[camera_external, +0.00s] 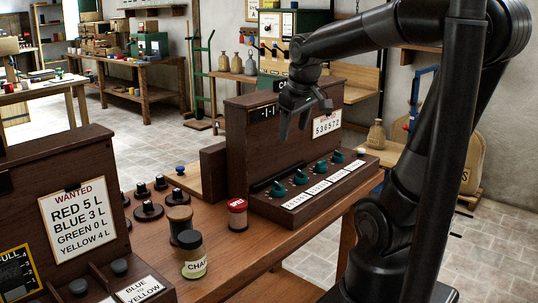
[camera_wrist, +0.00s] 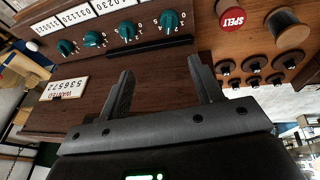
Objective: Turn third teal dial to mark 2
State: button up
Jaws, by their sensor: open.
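A row of several teal dials runs along the front ledge of a dark wooden cabinet (camera_external: 252,150). Counted from the left in the external view, the third teal dial (camera_external: 321,167) sits between its neighbours. The wrist view is upside down, so this dial (camera_wrist: 94,40) is second from the left there. Its pointer setting is too small to read. My gripper (camera_external: 298,130) hangs above and behind the dial row, in front of the cabinet face. In the wrist view the two fingers (camera_wrist: 160,78) are spread and empty, apart from every dial. A WANTED card reading 536572 (camera_external: 327,123) is on the cabinet.
White number cards (camera_external: 294,201) lie along the ledge before the dials. Another wooden cabinet (camera_external: 60,180) is at left.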

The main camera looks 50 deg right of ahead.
jog(key=w+d+f+g, duration=0.25)
jog(key=w+d, duration=0.25)
jog(key=d, duration=0.6)
jog(key=y, duration=0.2)
send_over(321, 161)
notch_tip(321, 161, down, 5)
jog(key=shift+g, duration=0.45)
notch_tip(321, 161, down, 11)
jog(key=shift+r, duration=0.1)
jog(key=shift+c, duration=0.5)
jog(key=c, duration=0.9)
